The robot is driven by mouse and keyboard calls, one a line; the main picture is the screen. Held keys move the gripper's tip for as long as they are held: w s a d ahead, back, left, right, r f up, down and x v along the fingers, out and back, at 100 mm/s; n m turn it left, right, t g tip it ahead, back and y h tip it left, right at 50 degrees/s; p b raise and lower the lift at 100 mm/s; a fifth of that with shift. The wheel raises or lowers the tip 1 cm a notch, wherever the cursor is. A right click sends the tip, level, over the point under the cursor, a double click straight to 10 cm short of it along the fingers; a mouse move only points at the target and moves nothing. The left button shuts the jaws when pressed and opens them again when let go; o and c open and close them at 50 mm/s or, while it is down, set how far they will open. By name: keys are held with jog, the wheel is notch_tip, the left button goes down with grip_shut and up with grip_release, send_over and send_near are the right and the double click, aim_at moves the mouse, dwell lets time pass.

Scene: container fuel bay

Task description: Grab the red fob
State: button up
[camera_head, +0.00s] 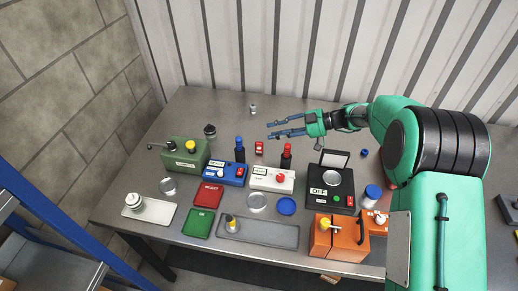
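A small red object (259,148), which looks like the red fob, stands on the metal table between a blue-capped bottle and a red-capped bottle. A pale patch shows on its face; details are too small to read. My gripper (270,130) reaches in from the right, pointing left, with its two blue fingers apart and nothing between them. In the picture the fingertips are just above and slightly right of the red object, not visibly touching it. How high the fingers are above the table is hard to tell.
The blue-capped bottle (239,150) and red-capped bottle (286,156) flank the red object closely. The table's back left is mostly clear.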

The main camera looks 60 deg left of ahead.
send_near(258, 145)
jog(key=a+f, duration=0.2)
jog(key=shift+s+a+f+b, duration=0.3)
jog(key=shift+s+a+b, duration=0.05)
jog(key=shift+s+b, duration=0.05)
jog(key=shift+x, duration=0.9)
jog(key=shift+s+a+f, duration=0.2)
jog(key=shift+s+a, duration=0.05)
jog(key=shift+b+x, duration=0.55)
jog(key=shift+x, duration=1.9)
jog(key=shift+c, duration=0.2)
jog(key=c, duration=0.7)
